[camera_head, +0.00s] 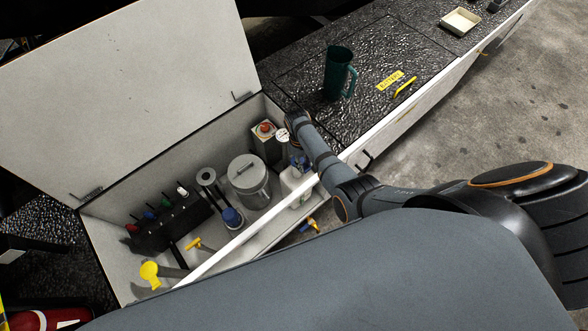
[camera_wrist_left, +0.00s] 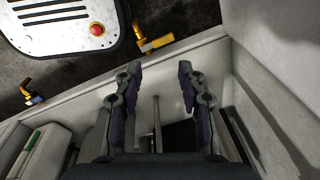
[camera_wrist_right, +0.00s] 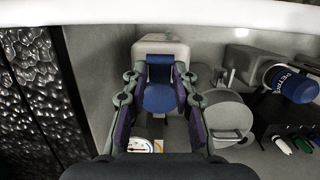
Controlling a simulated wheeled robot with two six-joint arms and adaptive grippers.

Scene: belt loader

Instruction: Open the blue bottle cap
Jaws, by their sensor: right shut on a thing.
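A white jug (camera_head: 291,188) stands at the right end of the open white box. Its blue cap (camera_wrist_right: 160,99) shows between the fingers of my right gripper (camera_wrist_right: 156,74) in the right wrist view. The fingers are shut on the cap from both sides, and the jug looks upright. In the head view the right gripper (camera_head: 299,163) is over the jug and hides most of the cap. My left gripper (camera_wrist_left: 159,68) is open and empty in the left wrist view, with the box interior below it.
The black rack (camera_head: 168,223) holds several coloured items. The raised lid (camera_head: 120,90) stands behind the box. A green pitcher (camera_head: 338,74) is on the black deck. The white box wall (camera_head: 235,245) runs along the front.

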